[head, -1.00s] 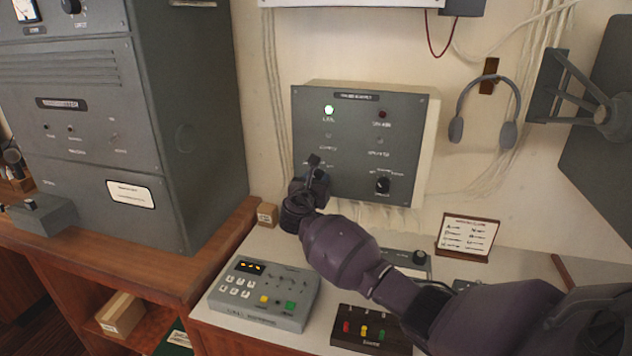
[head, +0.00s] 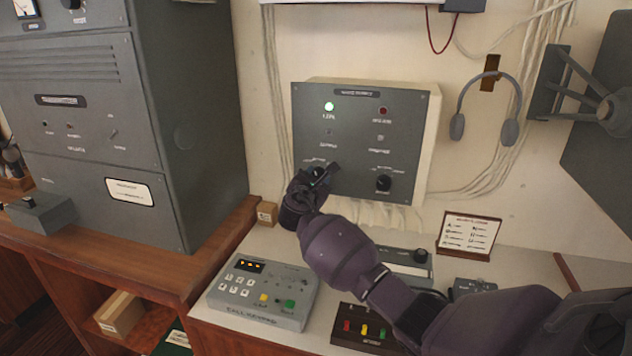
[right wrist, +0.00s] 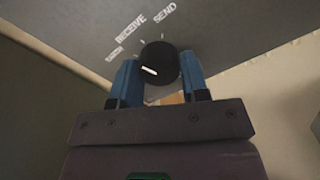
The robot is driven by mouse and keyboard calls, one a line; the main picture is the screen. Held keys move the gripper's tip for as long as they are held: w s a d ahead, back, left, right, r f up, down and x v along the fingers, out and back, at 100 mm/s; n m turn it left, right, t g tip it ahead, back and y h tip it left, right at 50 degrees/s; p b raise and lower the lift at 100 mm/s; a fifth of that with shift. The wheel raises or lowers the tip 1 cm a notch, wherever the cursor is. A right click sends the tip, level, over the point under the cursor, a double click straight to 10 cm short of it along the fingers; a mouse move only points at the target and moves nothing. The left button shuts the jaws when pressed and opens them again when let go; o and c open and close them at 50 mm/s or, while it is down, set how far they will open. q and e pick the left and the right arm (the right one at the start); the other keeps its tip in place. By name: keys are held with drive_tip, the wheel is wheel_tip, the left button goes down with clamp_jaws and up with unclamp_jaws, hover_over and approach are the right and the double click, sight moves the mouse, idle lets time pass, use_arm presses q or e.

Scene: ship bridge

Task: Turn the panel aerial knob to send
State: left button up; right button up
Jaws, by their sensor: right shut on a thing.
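The grey wall panel (head: 355,140) carries two black knobs along its bottom. My right gripper (head: 322,176) is at the lower left knob, which it mostly hides in the head view. In the right wrist view the black knob (right wrist: 160,62) sits between the two blue fingers of my right gripper (right wrist: 160,82), which are shut on it. The labels RECEIVE and SEND are readable above the knob, with a blurred third label to their left. The white mark on the knob points left, on the blurred label's side, away from SEND. My left gripper is out of view.
The panel's other knob (head: 383,183) is to the right of my gripper. Below on the desk are a keypad unit (head: 262,290) and a button box (head: 362,328). A headset (head: 485,105) hangs at right.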

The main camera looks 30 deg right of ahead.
drive_tip(key=m+b, duration=0.5)
drive_tip(key=m, duration=0.7)
idle(0.4)
drive_tip(key=shift+m, duration=0.3)
drive_tip(key=o, duration=0.9)
drive_tip(key=shift+r, duration=0.1)
drive_tip(key=shift+a, duration=0.15)
